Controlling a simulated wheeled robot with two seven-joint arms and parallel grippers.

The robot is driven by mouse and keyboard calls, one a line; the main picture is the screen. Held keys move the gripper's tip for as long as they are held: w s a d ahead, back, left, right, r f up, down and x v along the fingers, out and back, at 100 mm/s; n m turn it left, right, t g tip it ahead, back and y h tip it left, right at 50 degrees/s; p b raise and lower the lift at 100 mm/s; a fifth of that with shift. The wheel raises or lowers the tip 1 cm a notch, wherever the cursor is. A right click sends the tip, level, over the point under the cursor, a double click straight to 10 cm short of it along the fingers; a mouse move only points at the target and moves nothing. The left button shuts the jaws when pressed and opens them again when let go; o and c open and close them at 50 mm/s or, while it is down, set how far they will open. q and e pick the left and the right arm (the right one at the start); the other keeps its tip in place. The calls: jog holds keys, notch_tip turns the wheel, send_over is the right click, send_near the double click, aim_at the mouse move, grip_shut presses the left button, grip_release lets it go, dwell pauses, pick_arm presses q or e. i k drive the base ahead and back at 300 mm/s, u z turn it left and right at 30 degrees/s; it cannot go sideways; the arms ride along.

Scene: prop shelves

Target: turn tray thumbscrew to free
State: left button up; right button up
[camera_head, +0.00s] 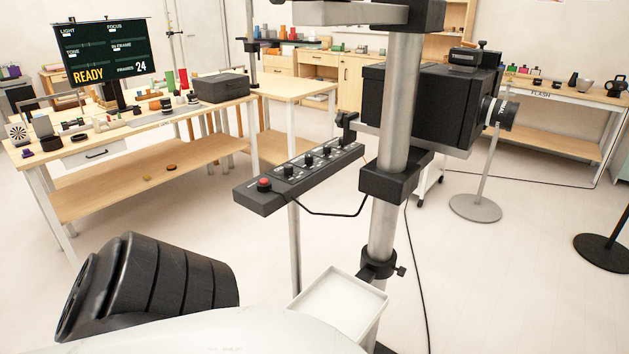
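A small white tray (345,303) is fixed low on the metal column (384,225), near the bottom middle of the head view. A black collar (375,267) clamps round the column just above and behind the tray. A small dark thumbscrew (401,271) sticks out of the collar's right side. I cannot tell whether it is tight or loose. The tray looks empty and roughly level. Neither of my grippers shows in the head view. A black ribbed part of my own body shows at the lower left.
A black control box (300,178) with a red button and several knobs juts left from the column, above the tray. A large black camera (430,100) is mounted higher up. Cables hang beside the column. A wooden bench (150,160) with a READY screen (105,52) stands left. Open floor lies right.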

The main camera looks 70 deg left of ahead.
aim_at(402, 270)
jog(key=u, duration=1.5)
jog(key=i, duration=0.5)
jog(key=k, duration=1)
jog(key=z, duration=1.45)
jog(key=i, duration=1.15)
jog(key=u, duration=2.4)
jog(key=i, duration=0.5)
jog(key=u, duration=0.05)
